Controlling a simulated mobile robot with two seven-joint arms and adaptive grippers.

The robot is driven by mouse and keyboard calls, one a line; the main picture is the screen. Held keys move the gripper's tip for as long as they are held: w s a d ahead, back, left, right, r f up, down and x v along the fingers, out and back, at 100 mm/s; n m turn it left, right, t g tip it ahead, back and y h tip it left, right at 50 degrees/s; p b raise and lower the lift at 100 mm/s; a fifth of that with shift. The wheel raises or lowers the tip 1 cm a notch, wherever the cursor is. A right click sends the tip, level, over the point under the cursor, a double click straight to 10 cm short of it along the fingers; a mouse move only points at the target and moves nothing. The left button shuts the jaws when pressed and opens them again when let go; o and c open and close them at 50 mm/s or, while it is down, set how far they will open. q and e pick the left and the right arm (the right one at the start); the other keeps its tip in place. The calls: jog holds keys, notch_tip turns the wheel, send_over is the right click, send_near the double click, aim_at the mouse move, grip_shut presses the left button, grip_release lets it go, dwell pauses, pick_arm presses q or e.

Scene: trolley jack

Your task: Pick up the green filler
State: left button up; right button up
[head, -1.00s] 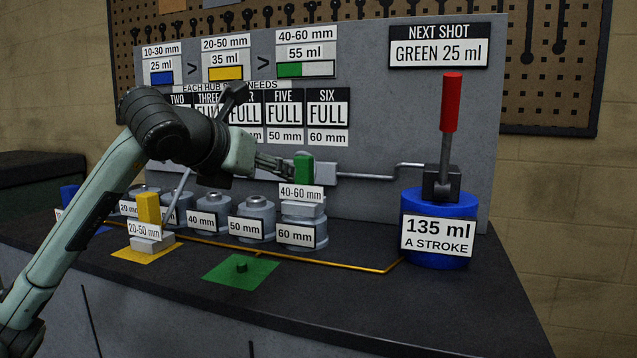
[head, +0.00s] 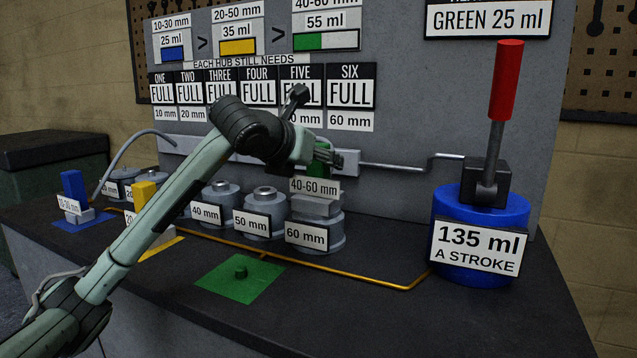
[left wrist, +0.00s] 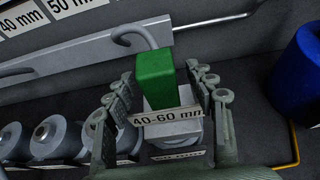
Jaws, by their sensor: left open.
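The green filler has a green upright grip (head: 321,161) above a grey body labelled 40-60 mm. It stands on the 60 mm hub (head: 316,236) at the right end of the hub row. My left gripper (head: 336,159) is at the height of the green grip and partly hides it in the head view. In the left wrist view the filler's green grip (left wrist: 155,78) stands between the two spread fingers of my left gripper (left wrist: 165,92), with a visible gap on each side. My right gripper is not in view.
A blue pump (head: 481,240) with a red-topped lever stands to the right. A green pad (head: 215,280) with a small peg lies in front of the hubs. Yellow (head: 144,191) and blue (head: 74,187) fillers stand to the left. A grey board (head: 400,110) rises behind.

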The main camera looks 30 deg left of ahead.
pick_arm(q)
jog(key=shift+w+f, duration=0.15)
jog(key=shift+w, duration=0.15)
jog(key=shift+c, duration=0.6)
grip_shut()
jog(key=shift+r, duration=0.2)
jog(key=shift+r, duration=0.1)
